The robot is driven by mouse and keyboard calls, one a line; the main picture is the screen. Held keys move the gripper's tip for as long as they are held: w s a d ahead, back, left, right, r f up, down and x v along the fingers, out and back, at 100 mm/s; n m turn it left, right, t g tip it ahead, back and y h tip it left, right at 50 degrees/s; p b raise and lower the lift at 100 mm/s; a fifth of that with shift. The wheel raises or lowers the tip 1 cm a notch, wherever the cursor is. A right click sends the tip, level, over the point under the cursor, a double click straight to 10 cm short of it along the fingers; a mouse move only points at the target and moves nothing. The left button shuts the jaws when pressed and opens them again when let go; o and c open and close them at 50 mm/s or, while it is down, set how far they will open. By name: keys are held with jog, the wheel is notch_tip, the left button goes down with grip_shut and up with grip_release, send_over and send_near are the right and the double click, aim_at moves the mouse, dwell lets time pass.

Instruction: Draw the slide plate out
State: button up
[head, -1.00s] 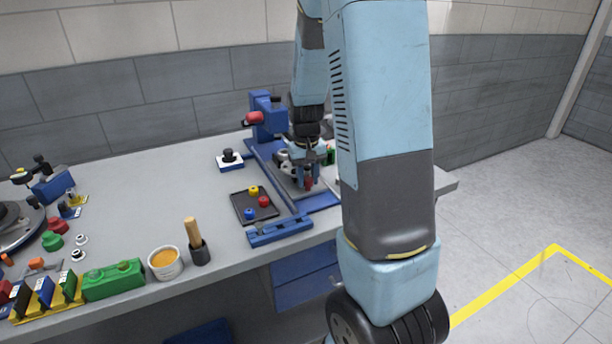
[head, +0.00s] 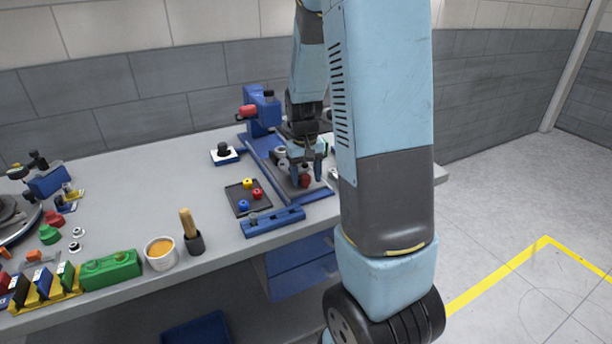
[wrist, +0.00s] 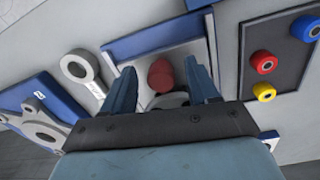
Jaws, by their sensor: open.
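The slide plate is a flat grey plate (wrist: 187,52) lying in the blue fixture (wrist: 150,37) on the bench. A red knob (wrist: 160,76) stands on the plate; it also shows in the head view (head: 305,181). My gripper (wrist: 158,72) is open above the plate, pointing down, with one finger on each side of the knob and a gap to both. In the head view my gripper (head: 306,172) hides part of the plate and the fixture's middle.
A black tray (head: 236,207) with yellow, red and blue knobs lies left of the fixture. A blue post with a red handle (head: 247,111) rises at the back. A grey ring-ended part (wrist: 76,67) lies near the plate.

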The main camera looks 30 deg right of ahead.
jog(key=shift+r, duration=0.1)
notch_tip(320, 180, up, 14)
jog(key=shift+a+f, duration=0.2)
jog(key=shift+f, duration=0.05)
dwell(0.4)
jog(key=shift+w, duration=0.1)
jog(key=s+a+r+n+t, duration=0.1)
jog(key=s+a+r+t, duration=0.2)
jog(key=s, duration=0.7)
jog(key=s+a+r+t, duration=0.2)
jog(key=s+a+r, duration=0.3)
jog(key=s, duration=0.5)
jog(key=shift+s+a+r+n+t, duration=0.3)
jog(key=shift+a+n+t, duration=0.1)
jog(key=shift+a, duration=0.35)
dwell(1.1)
